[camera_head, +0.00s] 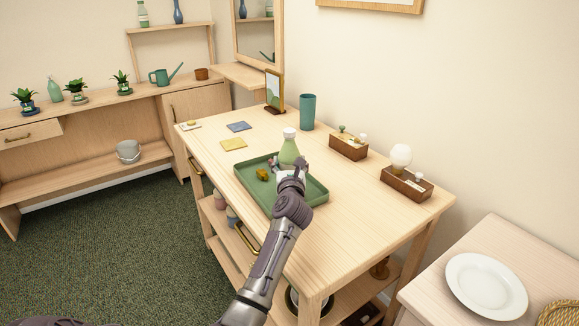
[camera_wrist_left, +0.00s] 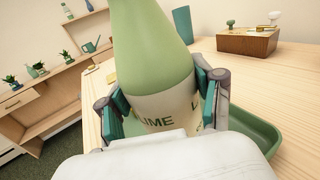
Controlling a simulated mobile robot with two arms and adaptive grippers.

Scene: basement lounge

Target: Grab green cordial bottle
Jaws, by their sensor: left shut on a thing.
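The green cordial bottle (camera_head: 289,150) has a white cap and a pale label, and stands upright at the green tray (camera_head: 313,197) on the wooden table. In the left wrist view the bottle (camera_wrist_left: 150,60) fills the middle, and part of its label reads "LIME". My left gripper (camera_head: 291,171) reaches in from the front. Its two padded fingers (camera_wrist_left: 160,112) press on both sides of the bottle at label height. The gripper hides the bottle's lower part in the head view, so I cannot tell whether its base touches the tray. My right gripper is not in view.
A small yellow-brown item (camera_head: 262,174) lies in the tray left of the bottle. A teal cup (camera_head: 308,112) and two brown boxes (camera_head: 348,148) (camera_head: 406,185) stand behind and to the right. A white plate (camera_head: 486,286) lies on a separate surface.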

